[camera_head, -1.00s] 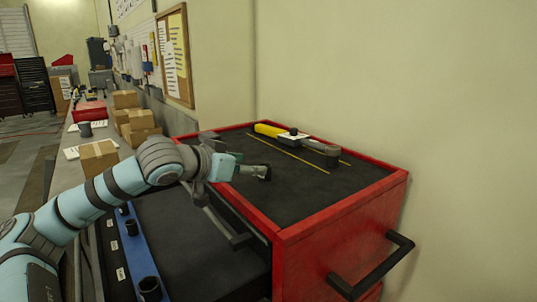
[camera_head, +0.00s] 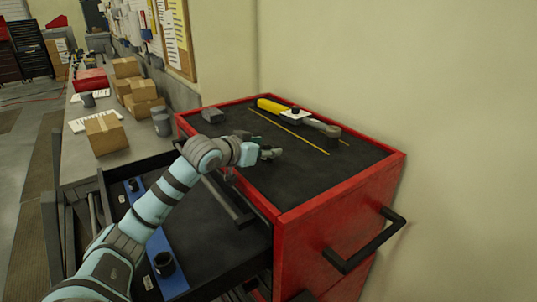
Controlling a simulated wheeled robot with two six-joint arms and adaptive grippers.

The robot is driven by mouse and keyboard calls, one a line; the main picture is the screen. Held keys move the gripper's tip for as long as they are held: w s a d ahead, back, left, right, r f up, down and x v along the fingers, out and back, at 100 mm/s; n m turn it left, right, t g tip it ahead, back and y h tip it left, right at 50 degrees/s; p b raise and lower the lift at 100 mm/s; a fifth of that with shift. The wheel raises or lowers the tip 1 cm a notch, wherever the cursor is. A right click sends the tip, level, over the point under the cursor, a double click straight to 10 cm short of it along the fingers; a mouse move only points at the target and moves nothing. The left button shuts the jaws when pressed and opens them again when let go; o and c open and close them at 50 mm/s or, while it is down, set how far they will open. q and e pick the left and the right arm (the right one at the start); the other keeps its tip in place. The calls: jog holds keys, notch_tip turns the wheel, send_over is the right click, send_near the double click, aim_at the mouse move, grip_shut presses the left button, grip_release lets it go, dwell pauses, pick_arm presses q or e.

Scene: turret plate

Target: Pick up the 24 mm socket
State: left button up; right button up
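A blue socket rail (camera_head: 175,287) lies in the open drawer of the red cabinet. A large dark socket (camera_head: 163,264) stands at its near end and a smaller dark socket (camera_head: 133,185) at its far end. My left arm hides the middle of the rail. The white labels beside the sockets are too small to read, so I cannot tell which one is the 24 mm socket. My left gripper (camera_head: 268,152) is over the cabinet top near its left edge, apart from the sockets. Its fingers are too small to judge. My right gripper is out of view.
A black handle (camera_head: 365,245) sticks out from the cabinet side. Boxes (camera_head: 105,133) stand on the bench at left. The near cabinet top is clear.

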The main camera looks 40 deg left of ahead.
pick_arm(q)
grip_shut()
jog(key=shift+r, duration=0.1)
